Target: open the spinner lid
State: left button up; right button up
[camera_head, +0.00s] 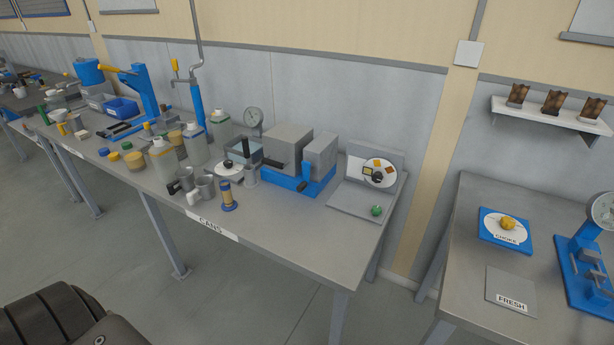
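No part labelled as a spinner shows, and I cannot tell for sure which thing is the spinner lid. A grey stand (352,204) at the right end of the long table has a flat plate and an upright back panel. A white disc (381,172) with orange, yellow and dark patches sits at the panel, and a green knob (376,211) is on the plate. A smaller white round piece with a dark knob (229,169) lies left of the blue-based grey machine (293,152). Neither of my grippers shows.
Bottles (195,147), metal cups (205,187) and a blue-and-gold spool (227,196) crowd the long table near its CANS label (211,225). The table's front right is clear. A gap separates it from the right table, which holds a CHOKE board (490,230) and a FRESH plate (505,281).

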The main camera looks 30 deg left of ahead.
aim_at(283, 145)
jog(key=k, duration=1.3)
jog(key=u, duration=0.55)
jog(key=i, duration=1.5)
jog(key=z, duration=0.55)
